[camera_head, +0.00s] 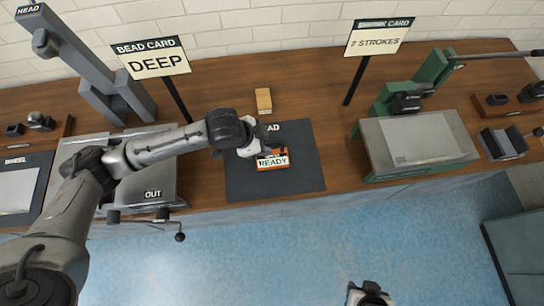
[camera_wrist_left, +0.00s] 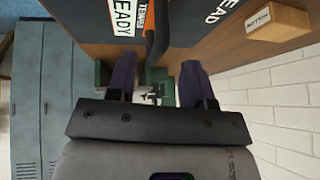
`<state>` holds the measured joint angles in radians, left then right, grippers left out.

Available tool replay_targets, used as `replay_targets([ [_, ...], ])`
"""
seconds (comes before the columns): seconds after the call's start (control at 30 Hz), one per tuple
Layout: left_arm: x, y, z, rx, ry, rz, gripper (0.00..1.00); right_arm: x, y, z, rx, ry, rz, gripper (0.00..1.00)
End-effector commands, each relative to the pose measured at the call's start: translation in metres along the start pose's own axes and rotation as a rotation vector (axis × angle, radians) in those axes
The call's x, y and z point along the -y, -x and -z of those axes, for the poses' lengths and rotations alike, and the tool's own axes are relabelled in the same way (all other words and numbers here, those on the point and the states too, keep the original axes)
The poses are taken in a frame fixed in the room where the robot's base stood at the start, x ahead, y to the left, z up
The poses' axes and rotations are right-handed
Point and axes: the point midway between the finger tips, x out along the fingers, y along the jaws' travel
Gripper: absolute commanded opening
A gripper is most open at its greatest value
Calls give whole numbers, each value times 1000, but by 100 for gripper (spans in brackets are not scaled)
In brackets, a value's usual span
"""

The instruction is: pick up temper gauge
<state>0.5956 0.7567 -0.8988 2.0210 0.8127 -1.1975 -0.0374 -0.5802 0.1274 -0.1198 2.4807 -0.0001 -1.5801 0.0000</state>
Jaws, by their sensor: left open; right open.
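The temper gauge (camera_head: 272,161) is a small orange block with a white READY label. It lies on the dark mat (camera_head: 300,180) in the middle of the bench. My left gripper (camera_head: 257,149) is just above and behind it, partly covering it in the head view. In the left wrist view my left gripper (camera_wrist_left: 158,75) has its two purple fingers wide apart with nothing held between them. The gauge's label (camera_wrist_left: 124,17) shows beyond the fingers at the top. My right gripper (camera_head: 370,293) is low at the bottom edge of the head view, away from the bench.
A grey metal machine (camera_head: 160,175) is left, a green machine (camera_head: 410,140) right.

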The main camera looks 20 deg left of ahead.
Motion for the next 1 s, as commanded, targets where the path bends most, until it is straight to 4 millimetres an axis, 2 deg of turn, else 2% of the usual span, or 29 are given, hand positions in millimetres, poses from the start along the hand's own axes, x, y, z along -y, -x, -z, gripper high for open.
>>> replay_targets([
  [0.1, -3, -19, 3, -2, 1, -1, 47, 1, -8, -2, -1, -4, 3, 43],
  [0.3, -4, -38, 3, -1, 2, 1, 47, 2, -12, -3, -1, -7, 5, 43],
  [0.63, -3, -40, 4, -1, 1, 1, 47, 4, -12, -3, -1, -10, 8, 43],
  [1.0, -3, -40, 3, -1, 2, 1, 12, 3, -12, -3, -1, -7, 6, 43],
])
